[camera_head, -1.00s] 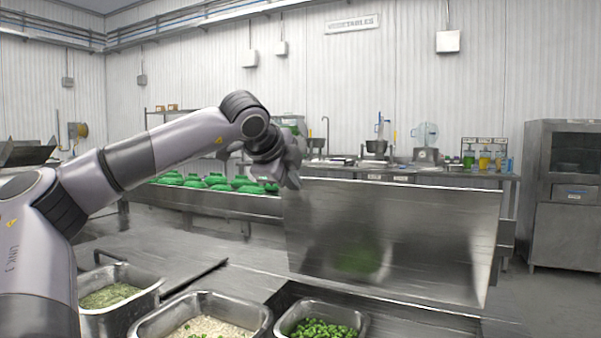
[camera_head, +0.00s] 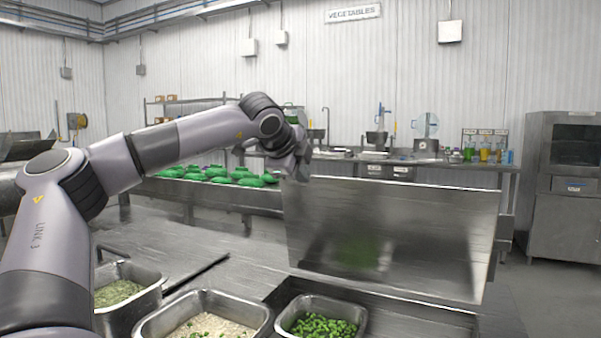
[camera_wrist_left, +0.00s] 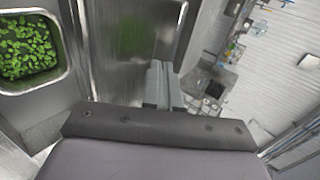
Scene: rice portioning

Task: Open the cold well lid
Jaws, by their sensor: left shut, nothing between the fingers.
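The cold well lid (camera_head: 390,235) is a large flat steel panel, standing raised and leaning back behind the cold well. A blurred green reflection shows on its face. In the left wrist view the lid (camera_wrist_left: 130,40) is a steel sheet beside a pan of green pieces. My left gripper (camera_head: 302,170) is at the lid's upper left corner in the head view; its fingers are hard to make out there. In the left wrist view its fingers (camera_wrist_left: 160,85) are together and empty, close to the lid's edge. I cannot tell whether they touch it. My right gripper is not in view.
Steel pans of green pieces (camera_head: 320,318), rice mix (camera_head: 208,328) and pale green shreds (camera_head: 118,292) sit in front of the lid. A steel cabinet (camera_head: 565,220) stands at right.

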